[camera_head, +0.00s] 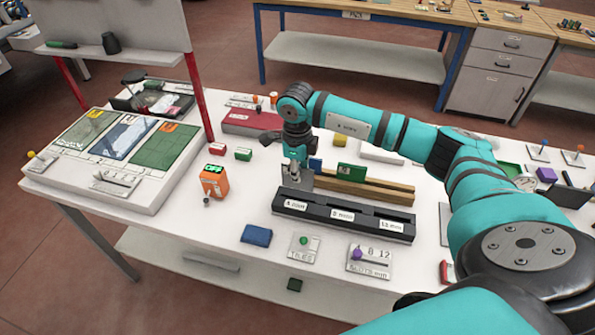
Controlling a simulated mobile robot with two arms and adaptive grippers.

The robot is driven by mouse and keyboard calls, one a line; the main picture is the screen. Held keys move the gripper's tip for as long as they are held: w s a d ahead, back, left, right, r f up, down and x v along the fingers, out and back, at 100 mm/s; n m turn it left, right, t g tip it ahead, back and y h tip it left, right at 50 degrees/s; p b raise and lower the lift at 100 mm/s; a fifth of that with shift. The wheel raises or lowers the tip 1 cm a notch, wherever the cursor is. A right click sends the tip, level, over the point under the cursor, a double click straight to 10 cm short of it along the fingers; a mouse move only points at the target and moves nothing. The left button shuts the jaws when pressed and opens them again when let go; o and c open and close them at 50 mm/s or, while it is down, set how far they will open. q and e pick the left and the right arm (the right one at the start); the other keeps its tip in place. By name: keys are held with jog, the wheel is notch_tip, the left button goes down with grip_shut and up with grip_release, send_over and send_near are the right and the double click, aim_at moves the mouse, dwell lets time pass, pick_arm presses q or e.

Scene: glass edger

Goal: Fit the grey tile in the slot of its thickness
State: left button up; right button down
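A black slot block (343,217) lies near the front middle of the white table, with white labels along its front; the middle one looks like 8 mm and the right one 12 mm. My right gripper (296,166) points down above the left part of the block, at its back edge. It is shut on the grey tile (303,180), which hangs upright just behind the left label. I cannot tell whether the tile's lower edge touches the block or the wooden rack. My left gripper is not in view.
A wooden rack (385,190) holding a green tile (351,172) stands right behind the block. An orange box marked OFF (214,182) stands left. A white tray with coloured panels (110,185) is far left.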

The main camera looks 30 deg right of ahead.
aim_at(298, 187)
notch_tip(298, 187, down, 3)
jog(key=shift+f+b, duration=0.1)
jog(key=shift+b, duration=0.95)
notch_tip(298, 187, down, 4)
jog(key=b, duration=0.3)
jog(key=shift+r, duration=0.25)
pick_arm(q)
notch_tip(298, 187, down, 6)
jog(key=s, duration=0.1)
pick_arm(e)
jog(key=shift+f, duration=0.15)
pick_arm(q)
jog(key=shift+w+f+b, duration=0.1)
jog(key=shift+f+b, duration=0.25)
jog(key=shift+b, duration=0.1)
pick_arm(e)
jog(key=shift+f, duration=0.4)
jog(key=c, duration=1.4)
grip_release()
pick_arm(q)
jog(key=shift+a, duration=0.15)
pick_arm(e)
jog(key=shift+r, duration=0.1)
